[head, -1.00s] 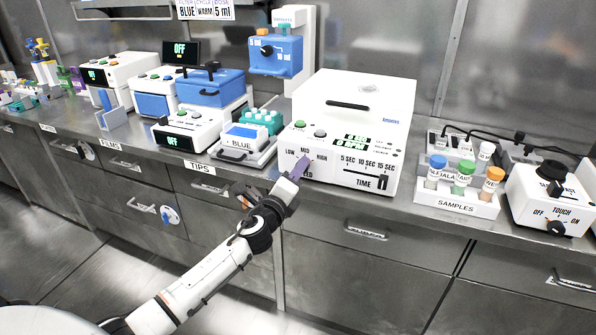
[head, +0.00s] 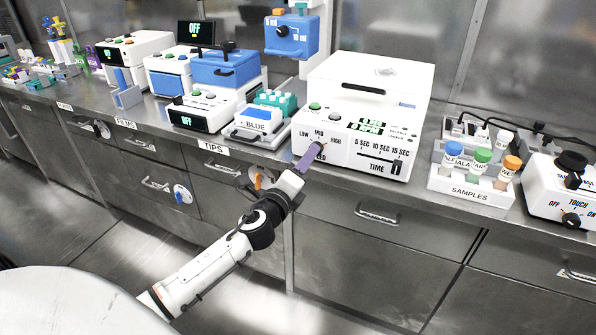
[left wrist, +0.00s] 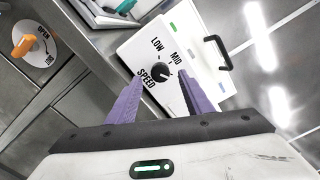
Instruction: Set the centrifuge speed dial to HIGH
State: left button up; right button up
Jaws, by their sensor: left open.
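The centrifuge (head: 364,90) is a white box with a lid handle and a front panel, on the counter in the middle of the head view. Its speed dial (left wrist: 161,70) is a black round knob, seen in the left wrist view with LOW and MID labels beside it and SPEED below. I cannot tell for sure where its pointer is set. My left gripper (head: 311,157) is open, its purple fingers pointing at the dial. In the left wrist view the fingers (left wrist: 156,92) lie on either side of the dial, apparently short of it. My right gripper is not in view.
A blue tip tray (head: 252,125) stands close on the left and a SAMPLES rack (head: 470,186) on the right. Drawer handles (head: 377,215) stick out below the counter edge.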

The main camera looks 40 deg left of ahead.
pick_arm(q)
jog(key=v, duration=0.6)
jog(key=shift+d, duration=0.1)
dwell(0.3)
